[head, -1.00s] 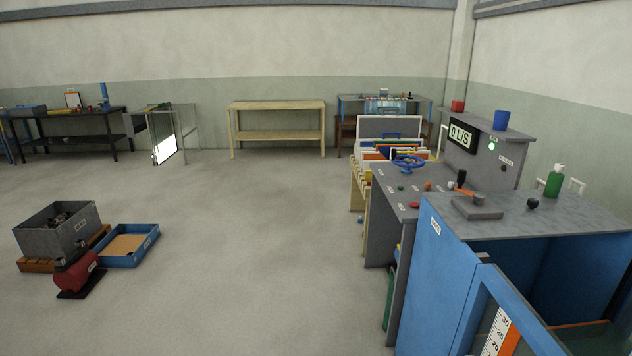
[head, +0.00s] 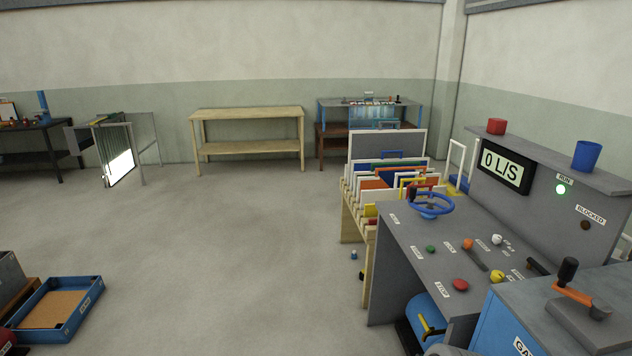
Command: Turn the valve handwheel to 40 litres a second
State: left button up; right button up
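The blue valve handwheel (head: 431,204) stands at the far left corner of the grey sloping control desk (head: 410,240).
A rack of coloured boards (head: 388,175) stands just behind the desk. A blue cabinet (head: 500,325) with an orange-and-black lever (head: 570,280) on top stands at the near right. A blue tray (head: 84,300) lies at lower left. The middle floor is clear.

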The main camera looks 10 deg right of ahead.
aim_at(413, 192)
jog(key=z, duration=0.3)
jog(key=i, duration=2.05)
jog(key=z, duration=0.35)
